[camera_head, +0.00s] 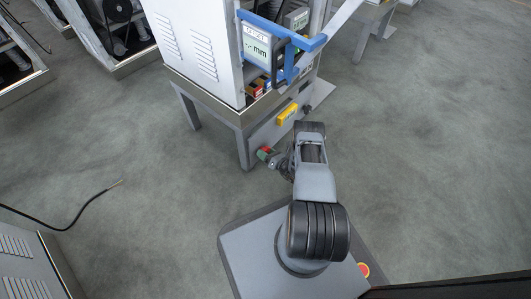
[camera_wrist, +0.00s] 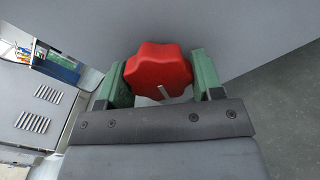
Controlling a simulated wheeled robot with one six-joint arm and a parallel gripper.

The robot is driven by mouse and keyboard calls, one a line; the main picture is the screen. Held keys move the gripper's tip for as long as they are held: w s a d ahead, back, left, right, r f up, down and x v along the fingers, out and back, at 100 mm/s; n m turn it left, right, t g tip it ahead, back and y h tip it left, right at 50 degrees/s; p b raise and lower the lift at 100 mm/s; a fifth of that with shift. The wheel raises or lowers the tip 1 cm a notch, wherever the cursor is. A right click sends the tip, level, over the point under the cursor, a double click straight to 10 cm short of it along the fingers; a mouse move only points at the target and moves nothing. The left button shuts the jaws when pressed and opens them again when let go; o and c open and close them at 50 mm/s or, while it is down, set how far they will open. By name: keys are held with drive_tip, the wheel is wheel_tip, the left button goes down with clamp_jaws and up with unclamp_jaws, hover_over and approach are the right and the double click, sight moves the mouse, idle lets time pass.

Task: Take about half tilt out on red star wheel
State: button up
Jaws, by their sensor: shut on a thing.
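The red star wheel (camera_wrist: 158,71) fills the space between the green fingers of my gripper (camera_wrist: 157,82) in the wrist view. My gripper is shut on it, one finger on each side. A short pale mark shows on the wheel's lower face. In the head view my gripper (camera_head: 267,155) is at the lower front of the machine stand, where a bit of the red wheel (camera_head: 266,149) shows. The wheel's shaft and mount are hidden, and I cannot tell its exact tilt.
The grey machine cabinet (camera_head: 196,50) stands on a legged frame. Above my gripper are a display reading mm (camera_head: 258,50), a blue bracket (camera_head: 300,43) and a yellow block (camera_head: 288,114). A black cable (camera_head: 75,217) lies on the floor at left. The floor at right is clear.

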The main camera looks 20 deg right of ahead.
drive_tip(key=m, duration=0.4)
drive_tip(key=shift+w+r, duration=0.1)
drive_tip(key=shift+r, duration=0.05)
drive_tip(key=shift+r+m, duration=0.1)
drive_tip(key=shift+m, duration=2.4)
drive_tip(key=o, duration=0.9)
